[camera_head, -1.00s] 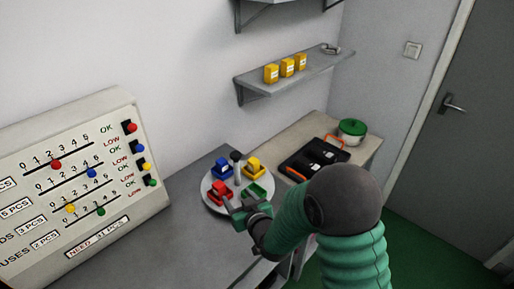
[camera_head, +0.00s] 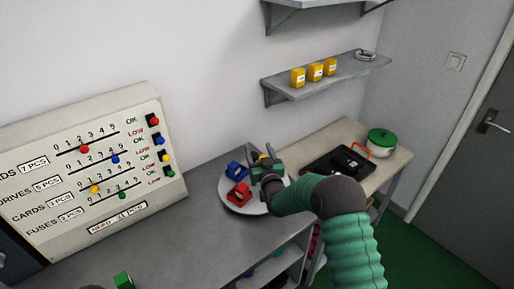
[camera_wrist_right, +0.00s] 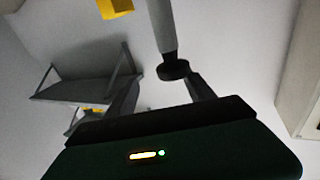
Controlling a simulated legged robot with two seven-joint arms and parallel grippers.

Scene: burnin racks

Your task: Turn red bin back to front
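The red bin (camera_head: 238,195) sits at the front left of the round grey turntable (camera_head: 234,207) in the head view. The blue bin (camera_head: 236,169) stands behind it. My right gripper (camera_head: 263,153) is over the turntable's right side, apart from the red bin, and covers most of the yellow bin (camera_head: 257,156). The green bin's place is hidden by my right arm. In the right wrist view the right fingers (camera_wrist_right: 160,92) are spread, with a grey post with a black disc (camera_wrist_right: 173,70) between or beyond them; contact is unclear. My left gripper is not clearly shown.
A slider board (camera_head: 90,170) stands at the left. A black tray (camera_head: 335,162) and a green-lidded pot (camera_head: 381,141) are at the right. A wall shelf (camera_head: 335,76) holds yellow boxes. A green piece (camera_head: 122,281) shows at the bottom edge. The middle counter is clear.

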